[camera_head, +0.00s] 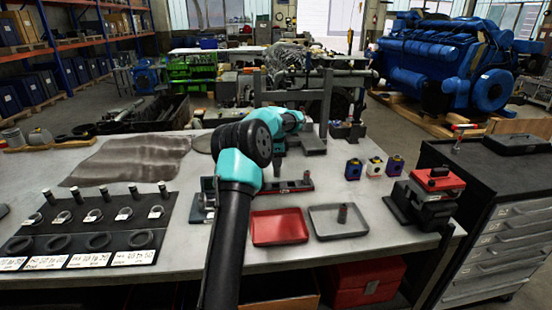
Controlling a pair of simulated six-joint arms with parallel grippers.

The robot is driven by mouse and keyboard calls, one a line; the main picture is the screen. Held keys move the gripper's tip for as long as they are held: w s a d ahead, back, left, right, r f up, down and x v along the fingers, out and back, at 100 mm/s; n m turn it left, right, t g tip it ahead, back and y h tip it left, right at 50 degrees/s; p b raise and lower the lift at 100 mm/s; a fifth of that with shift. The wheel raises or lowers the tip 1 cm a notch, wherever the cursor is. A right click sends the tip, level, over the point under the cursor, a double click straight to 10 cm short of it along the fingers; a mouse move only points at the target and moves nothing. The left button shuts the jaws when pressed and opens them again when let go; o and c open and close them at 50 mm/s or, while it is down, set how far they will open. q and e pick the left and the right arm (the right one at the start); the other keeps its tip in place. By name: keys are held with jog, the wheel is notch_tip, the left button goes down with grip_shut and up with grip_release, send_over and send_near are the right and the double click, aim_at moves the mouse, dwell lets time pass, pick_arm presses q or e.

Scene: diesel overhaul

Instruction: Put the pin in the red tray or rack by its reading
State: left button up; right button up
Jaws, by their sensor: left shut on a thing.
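My left arm reaches over the bench from the bottom, and its wrist bends down behind the elbow. My left gripper (277,164) is small and dark, above the black gauge fixture with red ends (294,186). It is shut on what appears to be the pin, which is too small and too covered to make out clearly. The red tray (279,238) lies empty in front of the fixture. The black rack (98,222) on the left holds several upright pins, rings and white labels. My right gripper is not in view.
Small blue and white blocks (374,166) and a black and red device (433,196) stand farther right. A grey cloth (128,160) lies at the back left.

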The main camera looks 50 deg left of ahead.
aim_at(276, 174)
pick_arm(q)
jog(key=shift+f, duration=0.35)
jog(key=shift+f, duration=2.85)
dwell(2.5)
jog(key=o, duration=1.4)
jog(key=shift+r, duration=4)
